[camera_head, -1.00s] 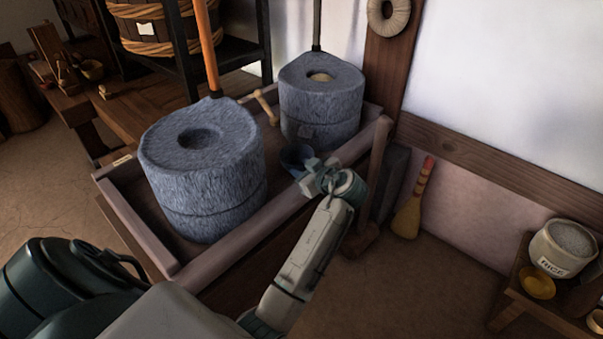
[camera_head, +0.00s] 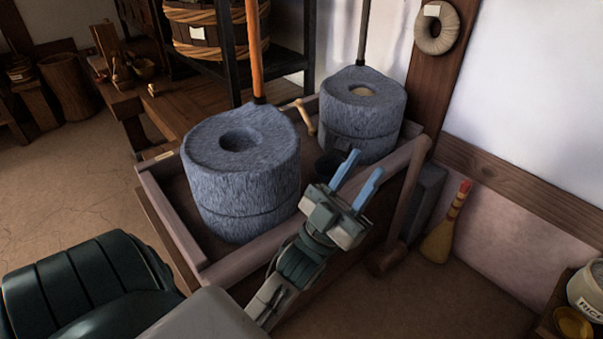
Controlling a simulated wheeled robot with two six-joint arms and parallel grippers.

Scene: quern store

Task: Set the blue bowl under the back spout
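The blue bowl (camera_head: 328,163), dark in the shade, sits in the wooden trough (camera_head: 186,235) against the near side of the back grey quern (camera_head: 362,112). A small part of the back spout (camera_head: 343,145) shows just above and right of it. I cannot tell whether the bowl is squarely below the spout. My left gripper (camera_head: 366,163) is open and empty, its two blue fingers apart, above the trough's front rail, right of the bowl and not touching it. My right gripper is not in view.
The front grey quern (camera_head: 242,170) with its orange pole fills the left of the trough. A wooden handle (camera_head: 305,115) lies between the querns. A broom (camera_head: 446,225) leans at the right wall. Rice jar (camera_head: 588,290) and yellow bowl (camera_head: 573,323) stand at lower right.

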